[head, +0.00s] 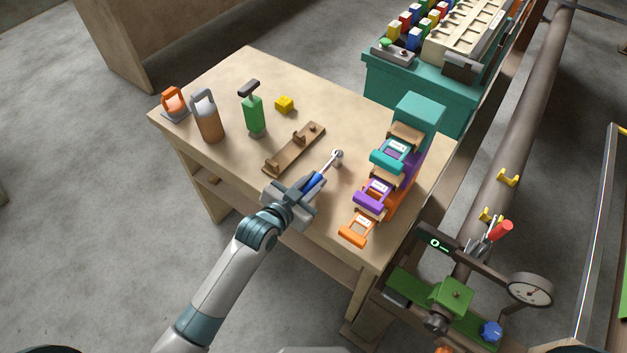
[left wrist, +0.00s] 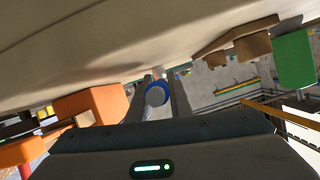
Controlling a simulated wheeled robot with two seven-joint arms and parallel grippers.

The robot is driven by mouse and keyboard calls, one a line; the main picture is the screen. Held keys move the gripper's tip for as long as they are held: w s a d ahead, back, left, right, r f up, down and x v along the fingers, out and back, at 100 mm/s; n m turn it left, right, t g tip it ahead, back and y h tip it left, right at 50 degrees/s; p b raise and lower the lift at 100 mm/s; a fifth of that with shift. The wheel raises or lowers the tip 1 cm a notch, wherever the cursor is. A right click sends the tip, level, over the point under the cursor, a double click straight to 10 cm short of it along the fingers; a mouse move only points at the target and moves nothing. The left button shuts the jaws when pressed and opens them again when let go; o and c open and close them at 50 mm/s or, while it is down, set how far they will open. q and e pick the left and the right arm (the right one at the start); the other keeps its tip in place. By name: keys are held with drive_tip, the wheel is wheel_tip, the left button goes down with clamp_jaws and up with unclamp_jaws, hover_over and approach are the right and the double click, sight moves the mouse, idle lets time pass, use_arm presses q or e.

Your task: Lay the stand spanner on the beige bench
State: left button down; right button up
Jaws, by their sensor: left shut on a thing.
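The spanner (head: 328,169) has a blue handle and a silver ring-shaped head. My left gripper (head: 306,188) is shut on its blue handle, over the front part of the beige bench (head: 225,90). The head points away, toward the back right. In the left wrist view the round blue handle end (left wrist: 157,96) shows between the fingers, and the bench surface (left wrist: 120,40) fills the top. I cannot tell whether the spanner touches the bench. My right gripper is not in view.
A brown wooden rack (head: 295,150) lies left of the spanner. Teal, purple and orange bins (head: 372,193) stand to the right. The bench's back is partly clear.

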use_arm(q)
drive_tip(key=shift+f, duration=0.4)
drive_tip(key=shift+s+f, duration=0.2)
drive_tip(key=shift+f, duration=0.1)
drive_tip(key=c, duration=1.6)
unclamp_jaws()
drive_tip(key=shift+f, duration=0.15)
drive_tip(key=shift+d+r, duration=0.15)
drive_tip(key=shift+r, duration=0.5)
drive_tip(key=b+v, duration=0.1)
drive_tip(key=v, duration=0.5)
drive_tip(key=b+v, duration=0.1)
drive_tip(key=v, duration=0.5)
drive_tip(key=shift+w+r, duration=0.15)
drive_tip(key=shift+r, duration=0.05)
